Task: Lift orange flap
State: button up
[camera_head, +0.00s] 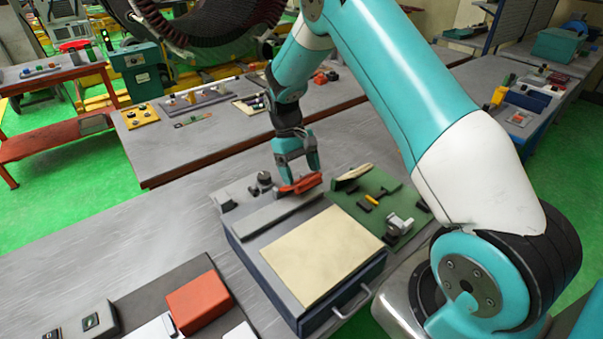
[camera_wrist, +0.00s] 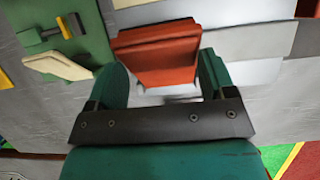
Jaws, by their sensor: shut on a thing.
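The orange flap (camera_head: 301,184) is a small red-orange piece at the back edge of the grey box on the table. In the head view it looks tilted. In the wrist view the orange flap (camera_wrist: 157,56) stands between the two teal fingers. My gripper (camera_head: 297,176) is shut on it from above in the head view. My gripper (camera_wrist: 160,82) also shows in the wrist view, with a finger at each side of the flap. The lower part of the flap is partly hidden by the fingers in the head view.
A grey box (camera_head: 282,302) with a cream top panel and a front handle stands before the flap. A green board (camera_head: 408,228) with small parts and a cream flap (camera_head: 352,172) lies to the right. An orange block (camera_head: 198,302) sits at front left.

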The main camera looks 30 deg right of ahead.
jog(key=shift+w, duration=0.3)
jog(key=o, duration=1.2)
jog(key=shift+w+f, duration=0.1)
jog(key=shift+o, duration=0.2)
jog(key=p+v, duration=0.1)
jog(key=v, duration=1.6)
jog(key=shift+r+p, duration=0.35)
